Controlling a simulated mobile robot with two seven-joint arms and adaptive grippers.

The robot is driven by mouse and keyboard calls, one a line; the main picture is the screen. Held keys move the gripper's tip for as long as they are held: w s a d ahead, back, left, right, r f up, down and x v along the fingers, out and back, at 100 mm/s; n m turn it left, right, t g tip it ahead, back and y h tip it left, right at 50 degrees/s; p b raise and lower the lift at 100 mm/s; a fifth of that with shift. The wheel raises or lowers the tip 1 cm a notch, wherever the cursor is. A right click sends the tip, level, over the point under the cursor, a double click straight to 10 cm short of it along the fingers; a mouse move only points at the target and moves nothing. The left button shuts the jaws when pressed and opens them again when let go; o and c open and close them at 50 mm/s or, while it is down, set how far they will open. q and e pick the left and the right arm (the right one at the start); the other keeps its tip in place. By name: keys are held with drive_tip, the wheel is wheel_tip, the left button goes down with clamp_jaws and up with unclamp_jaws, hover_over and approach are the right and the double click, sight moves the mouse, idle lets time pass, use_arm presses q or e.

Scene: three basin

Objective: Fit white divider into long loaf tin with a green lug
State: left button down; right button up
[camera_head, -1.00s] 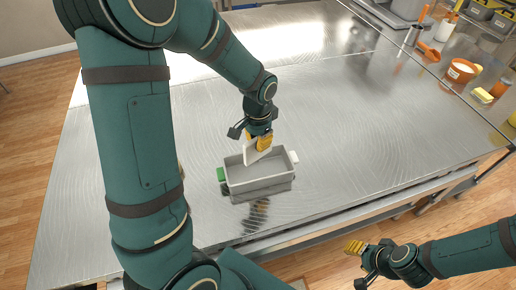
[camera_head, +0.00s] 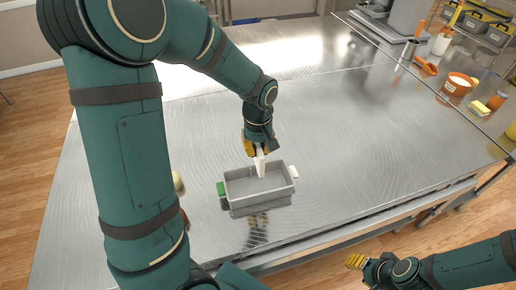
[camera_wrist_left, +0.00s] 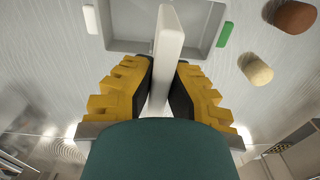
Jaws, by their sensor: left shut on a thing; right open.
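The grey loaf tin (camera_head: 260,205) stands on the metal table, with a green lug (camera_head: 221,188) on its left end and a white lug (camera_head: 294,172) on its right end. My left gripper (camera_head: 257,150) is over the tin's far side, shut on the white divider (camera_head: 261,166). The divider is seen nearly edge-on and points down across the tin's opening; whether it touches the tin cannot be told. In the left wrist view the divider (camera_wrist_left: 168,45) stands between the yellow fingers, crossing the tin's rim. My right gripper (camera_head: 356,261) is open and empty beyond the table's front edge.
A tan round thing (camera_wrist_left: 255,68) and a brown one (camera_wrist_left: 295,15) stand near the green-lug end. An orange tub (camera_head: 458,84) and a yellow block (camera_head: 478,108) are at the far right. The table right of the tin is clear.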

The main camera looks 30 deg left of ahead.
sight(258, 162)
use_arm(q)
drive_tip(key=shift+n, duration=0.3)
drive_tip(key=shift+f+b, duration=2.35)
drive_tip(key=shift+f, duration=0.55)
drive_tip(key=shift+f+b, duration=2.7)
drive_tip(key=shift+f, duration=0.75)
drive_tip(key=c, duration=1.1)
unclamp_jaws()
drive_tip(key=shift+o, duration=0.2)
drive_tip(key=shift+r, duration=0.15)
wheel_tip(258, 162, up, 12)
drive_tip(key=shift+f, duration=0.1)
